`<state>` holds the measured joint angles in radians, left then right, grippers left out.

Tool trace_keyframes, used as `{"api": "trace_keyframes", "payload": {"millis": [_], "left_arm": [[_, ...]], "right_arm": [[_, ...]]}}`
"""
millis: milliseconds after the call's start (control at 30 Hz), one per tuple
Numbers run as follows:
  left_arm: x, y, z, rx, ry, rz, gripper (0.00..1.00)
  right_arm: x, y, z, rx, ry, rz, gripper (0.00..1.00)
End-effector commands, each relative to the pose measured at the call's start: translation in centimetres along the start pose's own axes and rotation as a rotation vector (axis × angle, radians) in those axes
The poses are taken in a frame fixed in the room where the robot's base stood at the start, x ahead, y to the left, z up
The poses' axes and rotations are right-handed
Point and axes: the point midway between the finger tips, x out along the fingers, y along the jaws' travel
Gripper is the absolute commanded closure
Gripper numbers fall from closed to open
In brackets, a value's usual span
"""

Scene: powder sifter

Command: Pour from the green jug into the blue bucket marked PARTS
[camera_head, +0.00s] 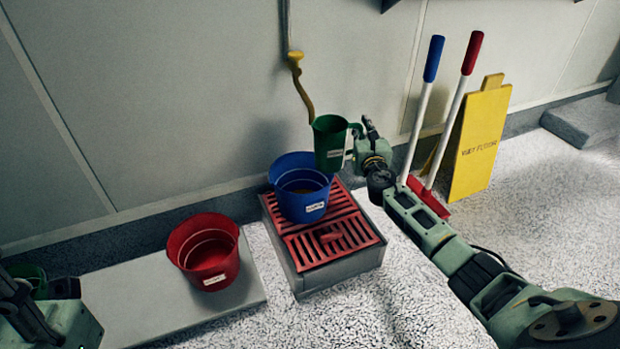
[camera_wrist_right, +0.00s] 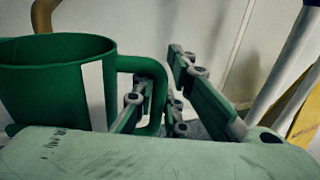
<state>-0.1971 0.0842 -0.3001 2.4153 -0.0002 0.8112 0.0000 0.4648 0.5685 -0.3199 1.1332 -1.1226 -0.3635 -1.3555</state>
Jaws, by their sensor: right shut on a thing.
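The green jug (camera_head: 329,143) with a white label is roughly upright, above and a little right of the blue bucket (camera_head: 300,203). My right gripper (camera_head: 358,140) is shut on its handle (camera_wrist_right: 155,90); the jug (camera_wrist_right: 55,85) fills the left of the right wrist view. The jug's contents are hidden. The blue bucket stands upright on a red grate, with something brownish low inside. Its white label is too small to read. My left gripper (camera_head: 68,288) is partly in view at the lower left; its fingers do not show clearly.
A red bucket (camera_head: 205,251) stands on a grey slab (camera_head: 138,297) to the left. The red grate (camera_head: 346,240) tops a grey box. A yellow hooked pipe (camera_head: 303,96) hangs behind the jug. A blue-handled tool (camera_head: 424,98), a red-handled one (camera_head: 460,103) and a yellow sign (camera_head: 482,142) lean right.

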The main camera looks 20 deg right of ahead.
Motion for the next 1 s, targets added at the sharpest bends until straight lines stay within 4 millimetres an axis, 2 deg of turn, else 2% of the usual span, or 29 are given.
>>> {"api": "trace_keyframes", "payload": {"millis": [167, 800, 1000], "left_arm": [[0.1, 0.0, -0.1, 0.0, 0.001, -0.001, 0.6], [-0.6, 0.1, -0.1, -0.006, -0.04, -0.008, 0.6], [-0.8, 0.1, -0.1, -0.007, -0.039, -0.007, 0.6]], "right_arm": [[0.1, -0.5, 0.5, -0.002, -0.003, -0.001, 1.0], [0.8, -4.7, 3.0, -0.004, -0.003, -0.001, 1.0], [0.8, -4.9, 3.2, -0.003, -0.003, -0.001, 1.0]]}}
